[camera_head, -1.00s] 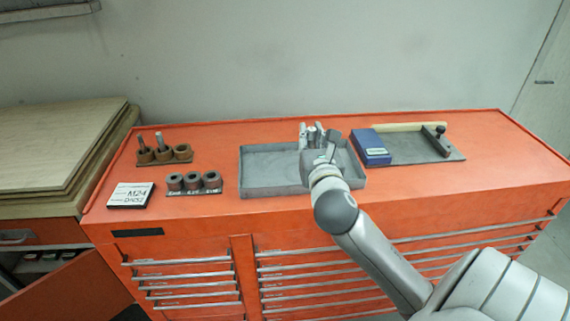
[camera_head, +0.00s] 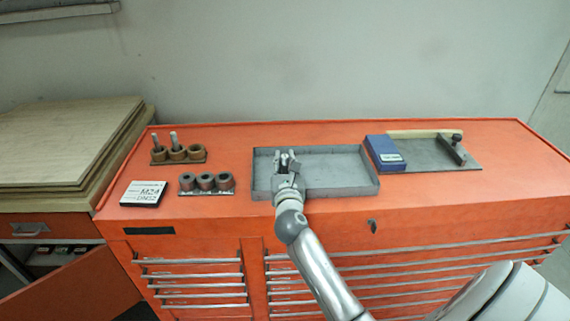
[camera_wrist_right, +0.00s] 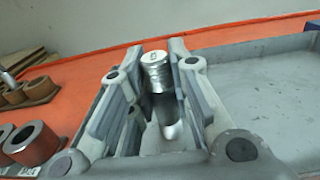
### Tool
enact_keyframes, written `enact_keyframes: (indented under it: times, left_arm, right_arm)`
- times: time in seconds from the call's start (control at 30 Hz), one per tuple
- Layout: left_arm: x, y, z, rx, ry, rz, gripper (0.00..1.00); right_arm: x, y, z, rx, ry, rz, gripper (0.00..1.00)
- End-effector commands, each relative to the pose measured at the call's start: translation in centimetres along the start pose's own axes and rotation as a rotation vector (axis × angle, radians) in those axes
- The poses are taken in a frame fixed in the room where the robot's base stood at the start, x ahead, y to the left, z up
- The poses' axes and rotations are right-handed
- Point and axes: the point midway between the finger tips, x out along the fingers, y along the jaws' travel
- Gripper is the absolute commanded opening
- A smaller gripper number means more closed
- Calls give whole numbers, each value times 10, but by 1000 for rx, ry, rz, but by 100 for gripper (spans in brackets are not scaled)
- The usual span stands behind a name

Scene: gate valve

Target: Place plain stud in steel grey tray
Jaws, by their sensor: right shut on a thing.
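The steel grey tray (camera_head: 335,172) lies on the orange cabinet top, near the middle. My right gripper (camera_head: 288,158) is over the tray's left part in the head view. In the right wrist view my right gripper (camera_wrist_right: 160,75) is shut on a silvery stud (camera_wrist_right: 157,70), whose round end shows between the fingers; its lower part is partly hidden. I cannot tell whether the stud touches the tray floor. The tray also shows in the right wrist view (camera_wrist_right: 265,90), at the right. My left gripper is not in view.
Left of the tray stand a rack of brown rings (camera_head: 178,154) with two upright studs, a row of dark grey rings (camera_head: 206,182) and a white label card (camera_head: 143,194). Right of it are a blue box (camera_head: 384,153) and a grey plate (camera_head: 440,155) with a wooden strip.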

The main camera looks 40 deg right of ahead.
Motion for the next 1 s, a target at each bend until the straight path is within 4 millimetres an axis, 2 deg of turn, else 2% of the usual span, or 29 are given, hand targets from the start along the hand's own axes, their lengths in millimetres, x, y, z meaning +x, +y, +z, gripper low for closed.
enact_keyframes:
  times: [0.33,0.37,0.53,0.87,1.0]
  left_arm:
    - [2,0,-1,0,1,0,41]
    - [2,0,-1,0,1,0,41]
    - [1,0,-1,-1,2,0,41]
    - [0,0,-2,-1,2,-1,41]
    - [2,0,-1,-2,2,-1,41]
  right_arm:
    - [0,0,-3,1,-3,0,0]
    - [0,-1,-4,1,0,-1,20]
    - [0,-1,-3,1,0,-1,41]
    - [0,-1,0,1,-1,-1,41]
    - [-13,0,-3,-1,0,1,41]
